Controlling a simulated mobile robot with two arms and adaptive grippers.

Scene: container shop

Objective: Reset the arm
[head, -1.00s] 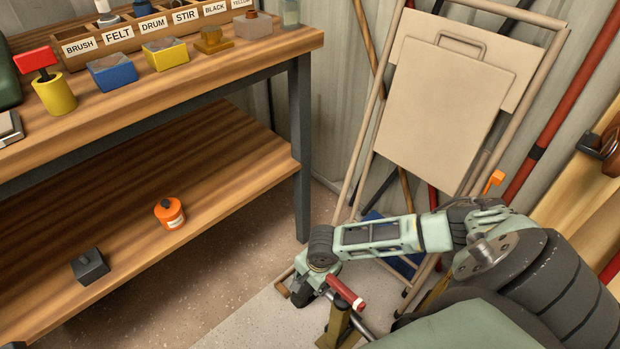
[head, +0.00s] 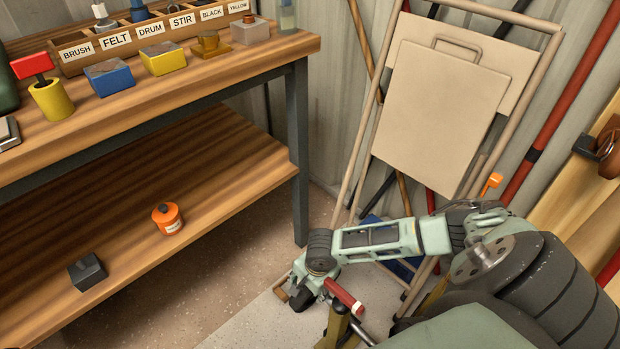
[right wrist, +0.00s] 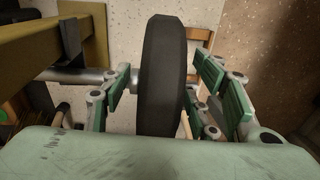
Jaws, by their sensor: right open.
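My right arm comes in from the right in the head view, and my right gripper (head: 305,290) points down at its end, low over the floor. In the right wrist view its green finger pads (right wrist: 170,95) stand wide apart, open. A dark wheel-like disc (right wrist: 160,60) shows between them in that view. I cannot tell whether the pads touch it or how far below them it lies. My left gripper is not in view.
An olive post with a red-ended bar (head: 345,296) stands close to my right gripper. A folding frame with a beige panel (head: 440,110) leans on the wall behind. The workbench (head: 200,90) is at left; an orange pot (head: 167,218) and dark block (head: 87,271) sit on its lower shelf.

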